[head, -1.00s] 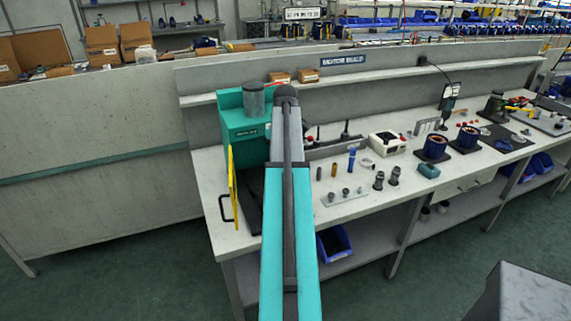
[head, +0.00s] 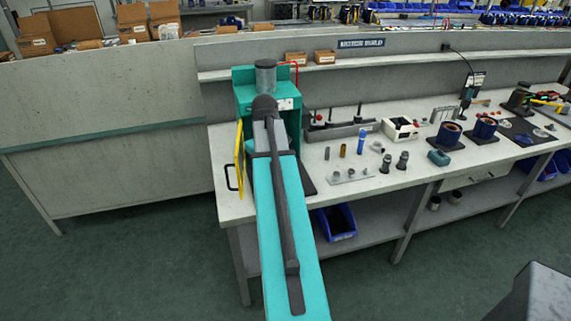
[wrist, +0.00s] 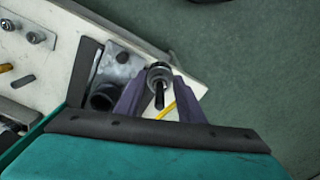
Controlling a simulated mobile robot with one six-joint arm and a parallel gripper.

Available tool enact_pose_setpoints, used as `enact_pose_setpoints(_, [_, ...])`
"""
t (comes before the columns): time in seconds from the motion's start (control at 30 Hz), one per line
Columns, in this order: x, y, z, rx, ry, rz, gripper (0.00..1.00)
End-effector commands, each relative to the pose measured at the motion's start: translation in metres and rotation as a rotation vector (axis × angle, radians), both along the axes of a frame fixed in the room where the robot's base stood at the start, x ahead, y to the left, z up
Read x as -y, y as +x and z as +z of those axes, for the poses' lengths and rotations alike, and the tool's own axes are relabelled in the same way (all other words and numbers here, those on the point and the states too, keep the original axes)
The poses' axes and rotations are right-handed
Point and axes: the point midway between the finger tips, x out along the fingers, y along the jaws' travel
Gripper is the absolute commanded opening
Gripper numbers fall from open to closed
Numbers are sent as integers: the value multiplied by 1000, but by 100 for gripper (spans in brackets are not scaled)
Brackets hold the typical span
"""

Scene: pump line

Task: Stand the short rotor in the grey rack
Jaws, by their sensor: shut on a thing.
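In the wrist view my gripper (wrist: 160,98) is shut on a round metal part with a dark shaft, which I take for the short rotor (wrist: 158,73). It is held above the left end of the bench, close to the front edge. In the head view my own arm hides the gripper and the rotor. A long grey block with upright dark and red rods, seemingly the grey rack (head: 342,132), stands at the back of the bench, to the right of my arm.
A teal press (head: 245,97) with a yellow guard (head: 239,155) stands at the bench's left end, partly behind my arm. A plate with studs (head: 348,177), small cylinders (head: 402,160) and a white box (head: 399,129) stand right of it. Floor is clear in front.

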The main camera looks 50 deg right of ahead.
Motion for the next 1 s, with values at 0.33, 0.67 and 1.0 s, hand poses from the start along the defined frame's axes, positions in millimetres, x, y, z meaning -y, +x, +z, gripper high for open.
enact_pose_setpoints(0.33, [-81,27,-22,0,0,54,0])
enact_pose_setpoints(0.67, [-149,51,-40,-1,0,99,0])
enact_pose_setpoints(1.0, [-217,73,-59,-1,0,144,0])
